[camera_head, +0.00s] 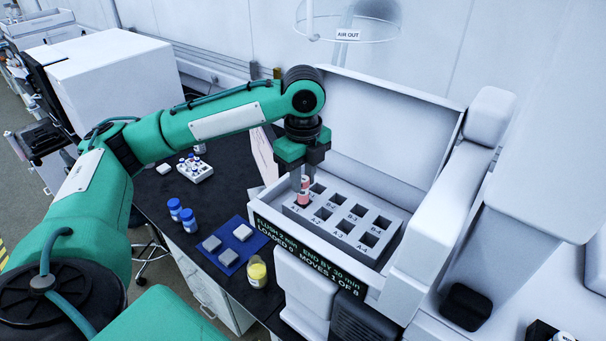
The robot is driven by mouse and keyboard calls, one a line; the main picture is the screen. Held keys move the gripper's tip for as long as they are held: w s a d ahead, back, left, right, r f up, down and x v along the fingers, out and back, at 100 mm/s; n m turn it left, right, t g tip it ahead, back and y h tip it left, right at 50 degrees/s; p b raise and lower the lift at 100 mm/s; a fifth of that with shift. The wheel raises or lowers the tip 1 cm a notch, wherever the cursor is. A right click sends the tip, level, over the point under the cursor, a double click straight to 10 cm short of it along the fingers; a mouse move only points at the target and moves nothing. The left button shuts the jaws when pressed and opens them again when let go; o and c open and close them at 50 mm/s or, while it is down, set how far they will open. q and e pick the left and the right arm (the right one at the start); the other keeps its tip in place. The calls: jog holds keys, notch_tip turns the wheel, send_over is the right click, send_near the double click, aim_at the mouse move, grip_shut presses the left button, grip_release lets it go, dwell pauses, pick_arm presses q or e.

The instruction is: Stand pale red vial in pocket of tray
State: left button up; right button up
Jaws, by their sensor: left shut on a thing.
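My left gripper (303,178) points down and is shut on the pale red vial (304,195). The vial is upright at the left end of the grey tray (336,245), by the pocket marked A-1. I cannot tell whether its lower end is inside the pocket or just above it. The tray has two rows of square pockets, marked A and B; the other pockets that show look empty. The tray sits inside the open white machine (390,130). My right gripper is not in view.
The machine's front display (310,258) reads "LOADED 0". On the dark bench (150,195) are a blue mat (222,262) with pale blocks, blue-capped vials (188,222), a yellow-capped jar (257,273) and a white rack (195,172). The machine's walls rise around the tray.

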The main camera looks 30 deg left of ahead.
pick_arm(q)
jog(key=shift+f, duration=1.05)
jog(key=shift+f, duration=0.15)
jog(key=shift+f, duration=0.45)
jog(key=o, duration=1.4)
jog(key=shift+o, duration=0.2)
